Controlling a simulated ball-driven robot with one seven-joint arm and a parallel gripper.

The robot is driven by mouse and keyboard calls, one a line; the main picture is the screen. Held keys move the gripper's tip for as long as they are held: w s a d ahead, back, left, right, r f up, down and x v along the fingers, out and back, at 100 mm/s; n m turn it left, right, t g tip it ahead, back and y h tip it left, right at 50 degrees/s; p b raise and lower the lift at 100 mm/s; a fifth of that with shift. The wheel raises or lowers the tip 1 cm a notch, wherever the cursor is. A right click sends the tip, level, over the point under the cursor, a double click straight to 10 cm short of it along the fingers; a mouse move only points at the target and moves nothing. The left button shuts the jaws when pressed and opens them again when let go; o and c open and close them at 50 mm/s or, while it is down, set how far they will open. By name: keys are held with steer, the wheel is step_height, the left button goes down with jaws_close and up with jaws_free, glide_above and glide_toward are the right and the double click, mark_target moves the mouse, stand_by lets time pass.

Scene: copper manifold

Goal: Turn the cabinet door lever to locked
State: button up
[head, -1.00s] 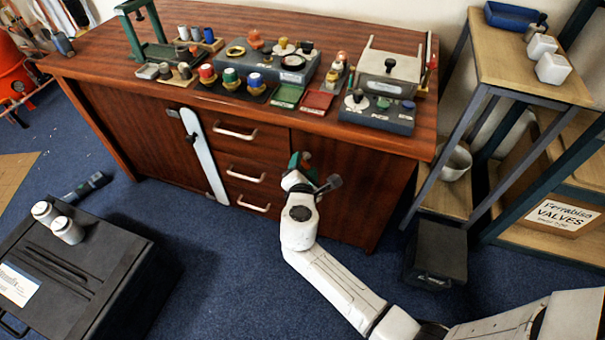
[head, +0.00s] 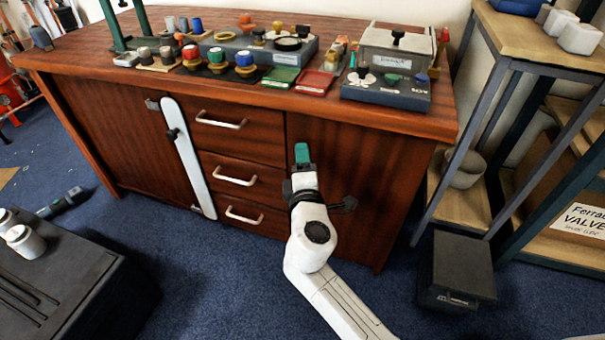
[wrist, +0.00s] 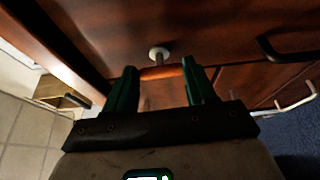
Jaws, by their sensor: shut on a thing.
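The cabinet (head: 110,130) is dark red-brown wood, with a door (head: 350,180) to the right of its drawers. My gripper (head: 302,156) is in front of this door near its left edge, its green fingers pointing at it. In the wrist view my gripper (wrist: 160,82) has its green fingers on either side of an orange lever (wrist: 162,72), shut on it. A pale round hub (wrist: 158,52) joins the lever to the wood. The lever lies roughly crosswise between the fingers in that view. In the head view my gripper hides it.
Left of the door are drawers with pale handles (head: 238,181) and an upright pale bar (head: 190,160) with a dark knob. A shelf unit (head: 465,205) and a dark box (head: 455,270) stand on the right. A black case (head: 70,280) is at front left. Blue floor between is clear.

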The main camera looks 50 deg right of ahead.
steer(key=shift+f+m+b, duration=0.1)
steer(key=shift+m+b, duration=0.3)
steer(key=shift+b, duration=0.05)
steer(key=o, duration=1)
steer(key=shift+o, duration=0.2)
steer(key=shift+a, duration=0.1)
steer(key=p+v, duration=0.2)
steer(key=v, duration=0.8)
steer(key=shift+s+a, duration=0.25)
steer(key=shift+f, duration=0.15)
